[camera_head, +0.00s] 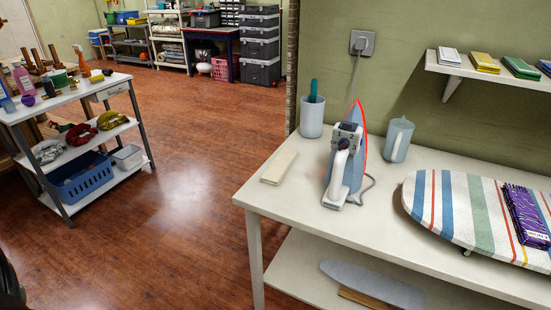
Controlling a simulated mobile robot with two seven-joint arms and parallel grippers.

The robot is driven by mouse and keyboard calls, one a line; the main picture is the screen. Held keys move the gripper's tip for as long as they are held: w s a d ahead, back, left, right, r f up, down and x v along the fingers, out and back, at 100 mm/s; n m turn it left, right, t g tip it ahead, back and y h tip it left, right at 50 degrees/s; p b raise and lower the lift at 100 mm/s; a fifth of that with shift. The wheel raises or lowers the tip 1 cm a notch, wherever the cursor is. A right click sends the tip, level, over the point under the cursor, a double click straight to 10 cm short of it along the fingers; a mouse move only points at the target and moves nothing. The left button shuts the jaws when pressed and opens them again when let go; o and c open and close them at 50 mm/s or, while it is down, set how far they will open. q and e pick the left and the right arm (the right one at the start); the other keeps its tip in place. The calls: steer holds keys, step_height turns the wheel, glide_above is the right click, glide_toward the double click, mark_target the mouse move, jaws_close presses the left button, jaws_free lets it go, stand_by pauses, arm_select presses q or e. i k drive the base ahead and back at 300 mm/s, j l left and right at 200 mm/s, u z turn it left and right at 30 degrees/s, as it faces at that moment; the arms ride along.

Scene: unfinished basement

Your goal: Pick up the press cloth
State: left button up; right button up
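A folded purple cloth with dark stripes and a pale label (527,215) lies on the right part of a striped ironing board (450,211); it looks most like the press cloth. The board sits on a white table (300,220) at the right. A pale, flat, oblong piece (279,166) lies near the table's left end; I cannot tell whether it is cloth or wood. Neither of my grippers shows in the head view. A dark shape at the lower left edge may be part of my arm.
An upright iron (347,160) with a cord, a grey cup (312,117) and a pale jug (397,139) stand on the table. A wall shelf (490,68) holds folded pieces above. A cluttered cart (75,140) stands left. The floor between is clear.

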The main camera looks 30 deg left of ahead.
mark_target(274, 173)
steer(key=i+j+z, duration=0.15)
steer(key=j, duration=1.1)
steer(key=i+j+z, duration=0.2)
steer(key=j, duration=1)
steer(key=j+z, duration=0.15)
steer(key=j, duration=1.1)
steer(key=i, duration=0.05)
